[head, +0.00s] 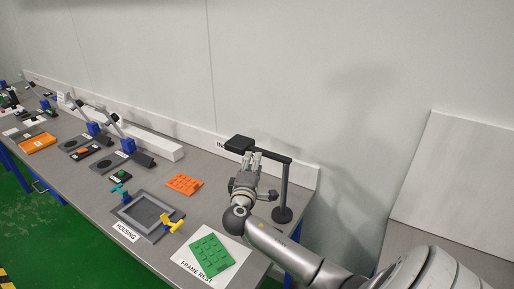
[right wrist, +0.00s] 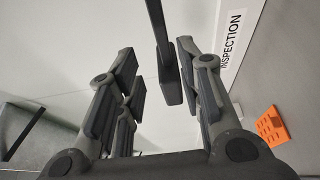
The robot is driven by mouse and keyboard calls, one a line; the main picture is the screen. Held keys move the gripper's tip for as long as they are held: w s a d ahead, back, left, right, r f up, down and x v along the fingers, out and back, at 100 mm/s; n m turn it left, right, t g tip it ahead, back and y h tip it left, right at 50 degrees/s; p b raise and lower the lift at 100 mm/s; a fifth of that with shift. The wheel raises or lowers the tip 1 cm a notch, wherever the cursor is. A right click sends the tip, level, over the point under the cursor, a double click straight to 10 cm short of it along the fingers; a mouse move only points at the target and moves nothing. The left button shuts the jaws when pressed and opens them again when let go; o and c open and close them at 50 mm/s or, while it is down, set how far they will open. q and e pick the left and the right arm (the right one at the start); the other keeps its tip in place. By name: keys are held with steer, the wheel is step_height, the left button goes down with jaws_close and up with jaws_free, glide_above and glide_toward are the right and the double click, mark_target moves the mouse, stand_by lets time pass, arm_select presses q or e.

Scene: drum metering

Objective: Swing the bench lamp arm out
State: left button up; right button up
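The black bench lamp stands near the back edge of the bench, with an upright post (head: 284,188) on a round base and a horizontal arm (head: 272,155) reaching left to a flat lamp head (head: 238,143). My right gripper (head: 253,158) is raised beside the lamp arm, just below and right of the lamp head. In the right wrist view its fingers (right wrist: 160,68) are spread, and a dark bar of the lamp (right wrist: 163,50) shows between them. Contact cannot be told. My left gripper is out of view.
A grey housing frame (head: 128,206) with teal and yellow clamps, a green tray (head: 209,258) and an orange piece (head: 184,184) lie on the bench. A white ledge (head: 200,136) runs along the back. Lamp-like stands are farther left. A white panel (head: 460,185) leans at right.

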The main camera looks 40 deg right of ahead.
mark_target(257, 149)
steer(key=p+x, duration=0.1)
steer(key=x, duration=0.6)
steer(key=shift+w+d+f+p, duration=0.1)
steer(key=shift+w+d+p, duration=0.05)
steer(key=shift+d+p, duration=0.25)
steer(key=shift+w+d, duration=0.1)
steer(key=shift+w, duration=0.05)
steer(key=shift+w+d+f, duration=0.15)
steer(key=shift+d, duration=0.05)
steer(key=shift+c, duration=0.4)
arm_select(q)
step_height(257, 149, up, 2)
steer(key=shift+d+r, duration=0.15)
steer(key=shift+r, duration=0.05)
arm_select(e)
jaws_close()
